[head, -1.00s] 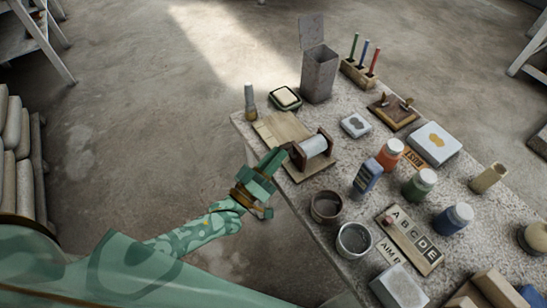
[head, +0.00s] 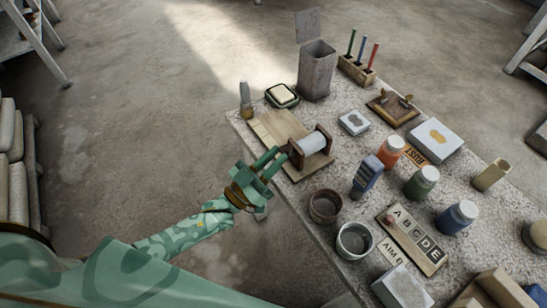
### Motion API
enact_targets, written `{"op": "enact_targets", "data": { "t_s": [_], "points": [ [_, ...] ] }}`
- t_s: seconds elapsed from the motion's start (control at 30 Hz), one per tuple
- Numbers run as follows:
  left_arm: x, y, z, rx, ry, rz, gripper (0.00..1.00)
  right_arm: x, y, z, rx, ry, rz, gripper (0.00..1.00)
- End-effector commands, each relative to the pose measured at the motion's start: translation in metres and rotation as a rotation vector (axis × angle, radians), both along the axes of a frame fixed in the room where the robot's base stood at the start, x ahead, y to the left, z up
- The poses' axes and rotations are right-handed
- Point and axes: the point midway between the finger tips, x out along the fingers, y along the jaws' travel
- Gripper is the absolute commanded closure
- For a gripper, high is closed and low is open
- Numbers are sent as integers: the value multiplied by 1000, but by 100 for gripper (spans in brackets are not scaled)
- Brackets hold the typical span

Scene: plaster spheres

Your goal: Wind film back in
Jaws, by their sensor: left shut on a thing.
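A white film roll (head: 315,143) sits between brown wooden end pieces on a pale wooden board (head: 270,124), at the near left corner of the table. My left gripper (head: 279,155) reaches in from the left, at the near left end of the roller. It is shut on a small part at that end, seemingly the roller's handle, which its fingers mostly hide. Whether any film lies out over the board is too small to tell. My right gripper is not in view.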

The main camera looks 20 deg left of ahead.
Motion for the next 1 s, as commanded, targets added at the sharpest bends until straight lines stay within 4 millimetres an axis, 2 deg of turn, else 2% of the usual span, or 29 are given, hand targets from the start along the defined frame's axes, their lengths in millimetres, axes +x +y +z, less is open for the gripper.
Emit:
{"op": "enact_targets", "data": {
  "t_s": [0.2, 0.23, 0.73, 0.87, 1.0],
  "points": [
    [-2, -2, -4, 7, 8, -3, 100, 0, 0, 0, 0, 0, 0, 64],
    [-2, -2, -4, 7, 8, -3, 73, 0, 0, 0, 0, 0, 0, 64],
    [-4, 1, -3, 1, 4, -1, 72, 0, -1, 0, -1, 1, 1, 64],
    [-18, 10, -11, 1, 7, -1, 72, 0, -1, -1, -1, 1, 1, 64],
    [-47, 26, -26, 4, 9, -2, 72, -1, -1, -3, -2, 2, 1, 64]
  ]
}}
